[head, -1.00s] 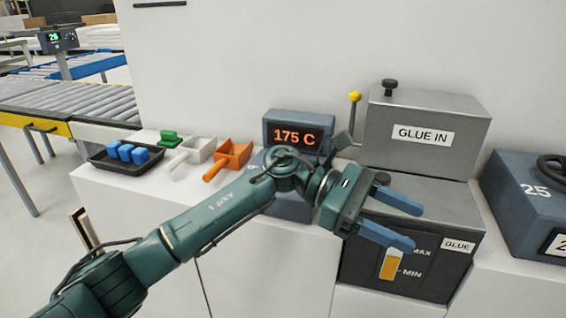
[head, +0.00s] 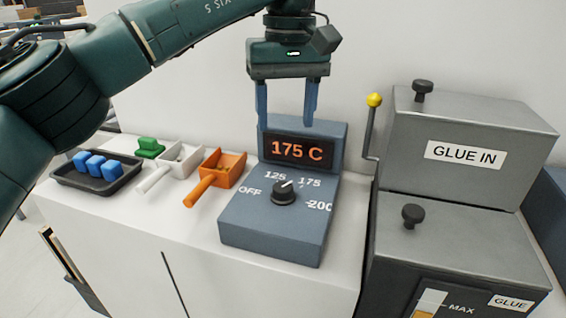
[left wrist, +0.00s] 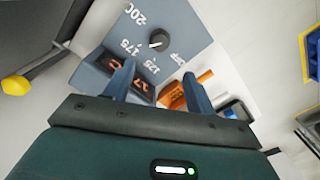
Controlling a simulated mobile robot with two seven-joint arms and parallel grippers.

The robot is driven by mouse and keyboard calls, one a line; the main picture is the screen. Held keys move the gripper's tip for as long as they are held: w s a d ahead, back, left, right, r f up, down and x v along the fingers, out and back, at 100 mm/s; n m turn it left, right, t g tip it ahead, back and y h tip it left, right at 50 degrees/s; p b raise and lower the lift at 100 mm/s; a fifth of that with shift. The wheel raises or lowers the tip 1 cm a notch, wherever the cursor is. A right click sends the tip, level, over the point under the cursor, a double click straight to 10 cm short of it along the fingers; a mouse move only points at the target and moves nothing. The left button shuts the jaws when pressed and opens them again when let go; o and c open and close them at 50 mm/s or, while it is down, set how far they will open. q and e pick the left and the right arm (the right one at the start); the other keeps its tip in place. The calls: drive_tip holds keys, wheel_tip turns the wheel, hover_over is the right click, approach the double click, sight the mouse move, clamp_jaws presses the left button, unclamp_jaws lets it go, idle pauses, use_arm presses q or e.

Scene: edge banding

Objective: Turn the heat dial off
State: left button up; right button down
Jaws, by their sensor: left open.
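The heat dial (head: 284,192) is a round black knob on the sloping blue-grey control box (head: 270,232). Its marks read OFF, 125, 175 and 200, and its white pointer line points up and right, roughly toward 175. The display (head: 298,150) behind it reads 175 C in orange. My left gripper (head: 286,118) is open and empty, pointing down, above and behind the dial near the display. In the left wrist view, the dial (left wrist: 159,40) shows beyond and between the open fingers of the left gripper (left wrist: 158,72), apart from them. My right gripper is not in view.
Left of the box are an orange scoop (head: 222,168), a white scoop (head: 180,160), a green block (head: 150,147) and a black tray (head: 110,182) with blue blocks. The GLUE IN machine (head: 470,145) with its yellow-knobbed lever (head: 373,102) stands at right. Space directly above the dial is clear.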

sight(283, 187)
use_arm(q)
drive_tip(key=f, duration=1.3)
drive_tip(key=shift+a, duration=0.2)
drive_tip(key=shift+c, duration=0.5)
drive_tip(key=c, duration=0.9)
